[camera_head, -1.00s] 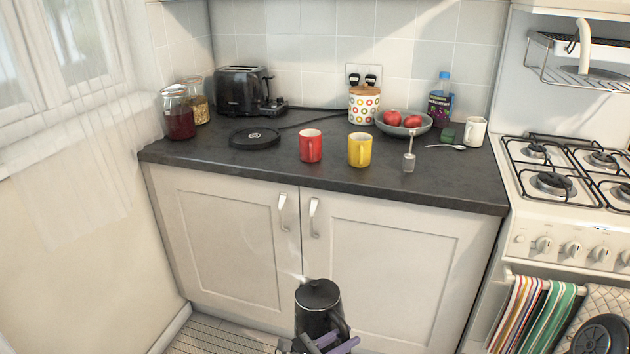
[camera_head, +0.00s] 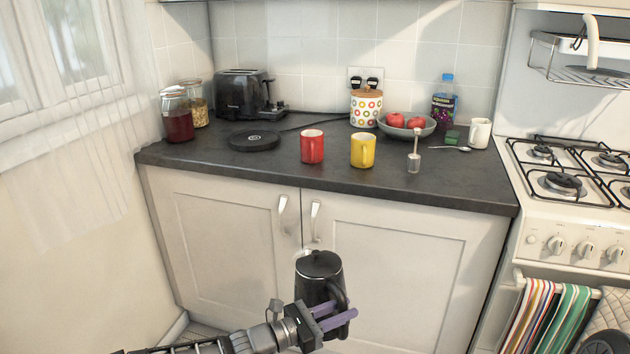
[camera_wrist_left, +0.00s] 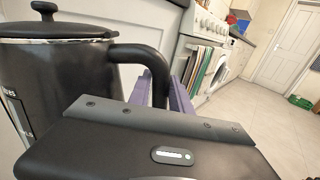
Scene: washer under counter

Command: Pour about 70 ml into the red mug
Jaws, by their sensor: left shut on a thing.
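The red mug (camera_head: 312,147) stands upright near the front edge of the dark counter, just left of a yellow mug (camera_head: 362,150). A black kettle (camera_head: 318,275) with its lid on is held in front of the cupboard doors, below the counter top. My left gripper (camera_head: 334,318) has its purple fingers shut on the kettle's handle. In the left wrist view the kettle (camera_wrist_left: 60,90) is close at the left, with its handle reaching between the purple fingers. The kettle looks about upright. Its contents are hidden. My right gripper is not in view.
The kettle base (camera_head: 255,140) lies empty at the left of the counter (camera_head: 240,163). A frother on a stand (camera_head: 413,160), a fruit bowl (camera_head: 406,127), a white mug (camera_head: 480,133) and a bottle (camera_head: 443,103) are right of the mugs. The gas stove (camera_head: 565,185) is at far right.

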